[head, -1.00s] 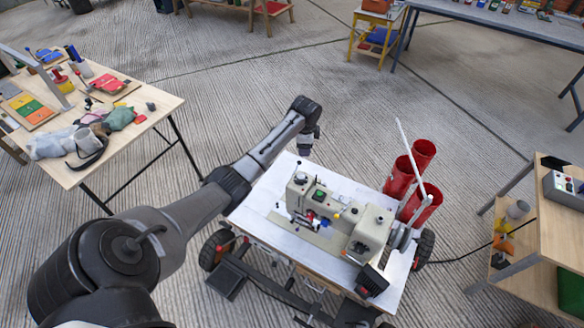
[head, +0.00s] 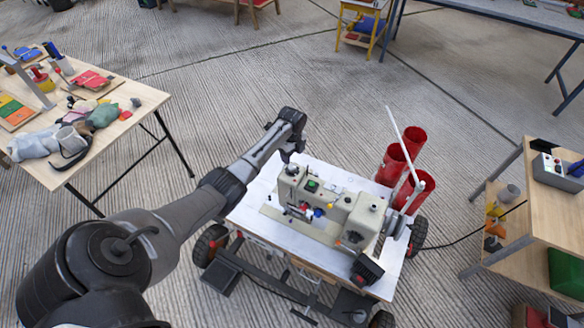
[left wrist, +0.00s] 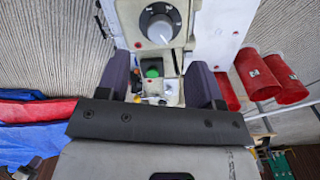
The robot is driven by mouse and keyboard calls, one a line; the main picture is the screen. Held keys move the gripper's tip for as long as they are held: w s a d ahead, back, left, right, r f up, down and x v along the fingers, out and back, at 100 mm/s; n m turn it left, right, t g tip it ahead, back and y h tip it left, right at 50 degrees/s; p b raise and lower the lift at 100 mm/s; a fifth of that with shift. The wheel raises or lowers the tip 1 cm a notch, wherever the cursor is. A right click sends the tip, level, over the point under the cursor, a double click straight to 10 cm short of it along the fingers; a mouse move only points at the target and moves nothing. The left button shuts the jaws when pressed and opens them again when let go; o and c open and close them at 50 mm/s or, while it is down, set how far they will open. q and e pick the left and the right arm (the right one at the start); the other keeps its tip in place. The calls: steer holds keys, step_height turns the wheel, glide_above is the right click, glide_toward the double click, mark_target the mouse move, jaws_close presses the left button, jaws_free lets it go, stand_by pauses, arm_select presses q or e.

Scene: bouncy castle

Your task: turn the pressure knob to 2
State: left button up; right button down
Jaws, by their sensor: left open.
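A cream sewing machine (head: 336,206) stands on a white-topped cart (head: 262,196). In the left wrist view, a round knob (left wrist: 159,26) with a grey grip and a dark ring sits on a pale panel of the machine (left wrist: 180,55); its scale is too small to read. My left gripper (head: 288,156) hangs beside the machine's left end in the head view. In the left wrist view its dark fingers (left wrist: 159,84) are apart and empty, with the knob beyond them, not touched. The knob's face cannot be made out in the head view. My right gripper is not in view.
Several red tubes (head: 392,165) stand at the cart's right rear, by a slanted white rod (head: 404,146). A cluttered wooden table (head: 128,123) is at left and a wooden bench (head: 556,215) at right. Ribbed floor (head: 240,90) lies open behind the cart.

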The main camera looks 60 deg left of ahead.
mark_target(292, 167)
arm_select(q)
steer(key=shift+f+b, duration=1.05)
steer(key=shift+f, duration=2.5)
steer(key=c, duration=0.9)
steer(key=shift+r, duration=0.1)
